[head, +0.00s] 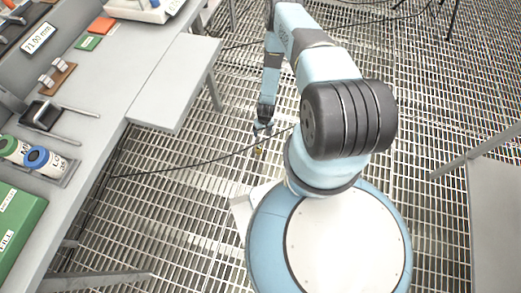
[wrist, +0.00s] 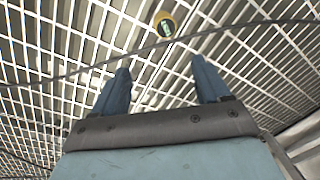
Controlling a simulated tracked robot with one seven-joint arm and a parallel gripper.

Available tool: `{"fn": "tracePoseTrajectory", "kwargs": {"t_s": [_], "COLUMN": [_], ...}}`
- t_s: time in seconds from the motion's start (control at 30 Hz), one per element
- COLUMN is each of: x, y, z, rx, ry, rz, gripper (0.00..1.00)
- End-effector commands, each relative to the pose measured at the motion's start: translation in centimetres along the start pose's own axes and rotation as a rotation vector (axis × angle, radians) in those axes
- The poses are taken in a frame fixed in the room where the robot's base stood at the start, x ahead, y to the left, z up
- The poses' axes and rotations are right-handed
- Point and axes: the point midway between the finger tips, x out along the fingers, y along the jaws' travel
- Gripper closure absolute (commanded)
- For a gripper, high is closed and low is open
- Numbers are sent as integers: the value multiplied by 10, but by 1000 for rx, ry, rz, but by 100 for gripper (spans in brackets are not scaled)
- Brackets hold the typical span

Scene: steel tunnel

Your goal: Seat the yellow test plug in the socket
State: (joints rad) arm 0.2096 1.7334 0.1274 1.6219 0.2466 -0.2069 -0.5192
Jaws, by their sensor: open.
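A small yellow round thing with a dark centre, which looks like the yellow test plug (head: 259,151), is at the grated floor just below my gripper (head: 262,131). In the wrist view the plug (wrist: 164,25) shows end-on near the top, beyond the fingertips. My gripper (wrist: 160,68) is open and empty, its two blue fingers apart and pointing down to the floor. The plug is not between the fingers. I cannot make out the socket in either view.
A dark cable (head: 190,168) runs over the grating, passing near the plug. A grey bench (head: 105,120) on the left holds a green case (head: 15,228), labelled cylinders (head: 42,160) and tools. A grey side shelf (head: 175,82) is bare. Another grey surface (head: 497,215) stands at right.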

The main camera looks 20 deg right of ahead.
Motion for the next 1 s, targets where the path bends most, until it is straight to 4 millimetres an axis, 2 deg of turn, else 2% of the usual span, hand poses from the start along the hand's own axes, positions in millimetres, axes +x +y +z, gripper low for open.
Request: {"fn": "tracePoseTrajectory", "kwargs": {"t_s": [0.1,0.2,0.7,1.0], "x": [13,21,89,105], "y": [-1,-2,-1,-1], "z": [12,15,16,15], "rx": [3,4,4,3], "ry": [-6,-6,-7,-7], "rz": [1,2,2,1], "gripper": [24,24,24,24]}}
